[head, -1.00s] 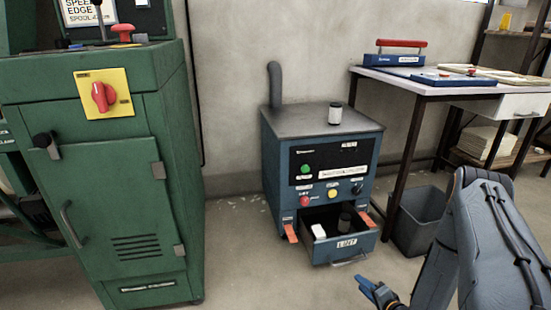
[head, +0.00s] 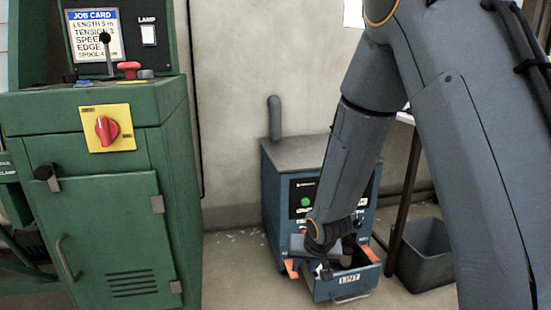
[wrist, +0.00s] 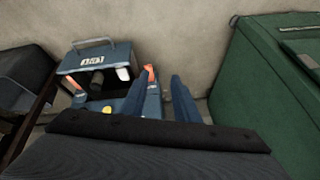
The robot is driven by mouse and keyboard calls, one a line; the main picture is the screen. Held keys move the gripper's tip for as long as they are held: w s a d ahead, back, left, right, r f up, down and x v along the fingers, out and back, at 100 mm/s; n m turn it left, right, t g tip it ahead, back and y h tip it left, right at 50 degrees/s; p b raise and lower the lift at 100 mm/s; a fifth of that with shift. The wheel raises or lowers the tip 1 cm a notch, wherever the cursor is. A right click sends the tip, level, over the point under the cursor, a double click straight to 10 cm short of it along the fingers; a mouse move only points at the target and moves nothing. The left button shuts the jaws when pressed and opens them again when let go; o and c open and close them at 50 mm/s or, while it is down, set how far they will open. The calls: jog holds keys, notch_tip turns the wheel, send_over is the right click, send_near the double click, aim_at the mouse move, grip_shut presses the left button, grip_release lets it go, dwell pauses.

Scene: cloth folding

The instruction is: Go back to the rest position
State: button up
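My gripper's two blue fingers (wrist: 168,95) stand apart in the wrist view, with nothing seen between them. In the head view my arm reaches down in front of the blue cabinet (head: 275,200), and its wrist end covers part of the open drawer; the fingertips are hard to make out there. The drawer (head: 349,279), labelled LINT, is pulled out. The wrist view shows it too (wrist: 92,62), with a dark cylinder (wrist: 97,77) and a white item (wrist: 123,73) inside.
The green machine (head: 110,215) with a red switch (head: 107,130) stands at left. A grey bin (head: 422,255) is right of the cabinet, by a table leg (head: 403,190). Orange tabs (wrist: 150,75) flank the drawer. Some floor is open between machine and cabinet.

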jog(key=s+a+r+n+g, duration=0.25)
jog(key=s+r, duration=0.25)
jog(key=s, duration=0.5)
jog(key=s+a+r+n+g, duration=0.15)
jog(key=s+a+r, duration=0.3)
jog(key=s, duration=0.65)
jog(key=s+a+r+n+g, duration=0.1)
jog(key=s+a+r+n, duration=0.2)
jog(key=s+r, duration=0.5)
jog(key=s+d+r+m+p, duration=0.1)
jog(key=d+r+m+p, duration=0.2)
jog(key=d+r+p, duration=0.7)
jog(key=s+d+r+m+h+p, duration=0.1)
jog(key=d+r+m+p, duration=0.2)
jog(key=d+r+p, duration=0.8)
notch_tip(320, 180, up, 3)
jog(key=p, duration=1)
jog(key=shift+s+r+m, duration=0.15)
jog(key=shift+s+m, duration=0.1)
jog(key=shift+m, duration=0.15)
